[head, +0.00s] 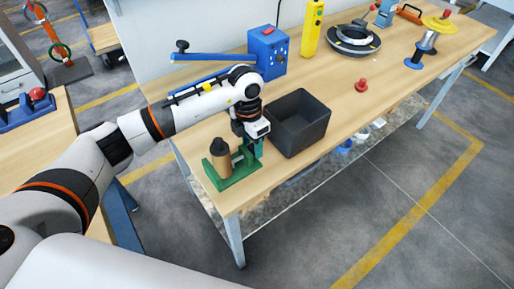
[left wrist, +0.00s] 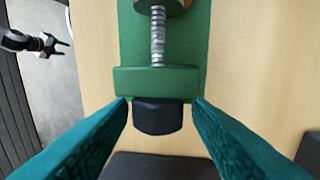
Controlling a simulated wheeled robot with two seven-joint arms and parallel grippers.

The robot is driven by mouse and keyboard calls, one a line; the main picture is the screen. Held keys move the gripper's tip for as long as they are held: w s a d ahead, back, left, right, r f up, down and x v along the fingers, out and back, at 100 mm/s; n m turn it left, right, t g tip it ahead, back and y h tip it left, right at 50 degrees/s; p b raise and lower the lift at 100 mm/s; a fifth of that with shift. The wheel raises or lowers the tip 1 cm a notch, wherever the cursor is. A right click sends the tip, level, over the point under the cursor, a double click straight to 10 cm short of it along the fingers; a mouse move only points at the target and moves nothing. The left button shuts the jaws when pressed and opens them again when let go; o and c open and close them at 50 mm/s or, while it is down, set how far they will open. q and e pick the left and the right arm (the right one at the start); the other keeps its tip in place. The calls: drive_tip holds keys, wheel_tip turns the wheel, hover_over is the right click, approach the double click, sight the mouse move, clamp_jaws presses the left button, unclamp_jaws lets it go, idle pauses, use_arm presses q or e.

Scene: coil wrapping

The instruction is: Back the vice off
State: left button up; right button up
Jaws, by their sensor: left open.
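The green vice (head: 232,178) stands near the front left corner of the wooden bench, with an upright brown cylinder with a black top (head: 221,160) on it. In the left wrist view its metal screw (left wrist: 158,38) runs through a green block (left wrist: 155,82) to a black knob (left wrist: 158,117). My left gripper (head: 250,147) is at the screw end of the vice. Its teal fingers (left wrist: 160,106) are open, one on each side of the knob, with small gaps. My right gripper (left wrist: 56,44) shows small in the left wrist view, its fingers apart and empty.
A black bin (head: 299,123) stands close beside the vice and gripper. A blue box (head: 268,52) with a long blue bar is behind. A red knob (head: 361,85), a black ring-shaped fixture (head: 353,40) and a spool stand (head: 424,50) are farther right. The front middle is clear.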

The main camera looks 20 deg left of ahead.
use_arm(q)
drive_tip(key=shift+w+a+f+g+h+b, duration=0.1)
drive_tip(key=shift+w+a+g+h+b, duration=0.05)
drive_tip(key=shift+g+h+b, duration=0.75)
drive_tip(key=c, duration=0.6)
drive_tip(key=shift+d+r+t+y+p, duration=0.2)
drive_tip(key=shift+t+y+p, duration=0.3)
drive_tip(key=shift+t+y, duration=0.1)
drive_tip(key=shift+s+d+t+y, duration=0.2)
drive_tip(key=shift+t+y, duration=0.4)
drive_tip(key=shift+y, duration=0.2)
drive_tip(key=shift+a, duration=0.1)
drive_tip(key=shift+f, duration=0.1)
